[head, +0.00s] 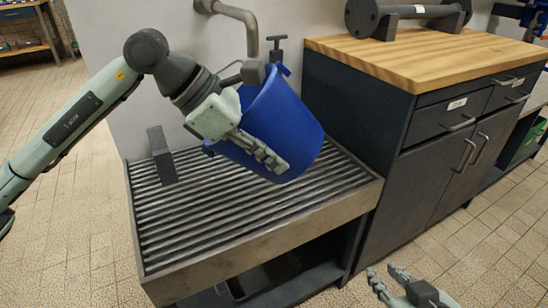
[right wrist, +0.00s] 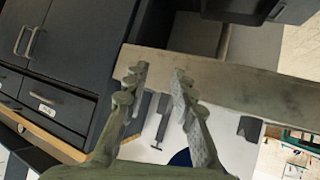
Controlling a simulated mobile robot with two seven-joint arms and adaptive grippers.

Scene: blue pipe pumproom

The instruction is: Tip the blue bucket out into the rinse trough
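The inside of the bucket cannot be seen. My right gripper (head: 405,285) is low at the front right, away from the bucket. In the right wrist view its fingers (right wrist: 157,82) are apart with nothing between them. A blue sliver shows there behind them.
A dark cabinet (head: 345,100) with a wooden top stands right of the trough, carrying a dumbbell-shaped grey part (head: 405,14). A spout (head: 245,22) comes from the wall above the trough. A grey upright piece (head: 161,155) stands at the trough's left. The front floor is clear.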

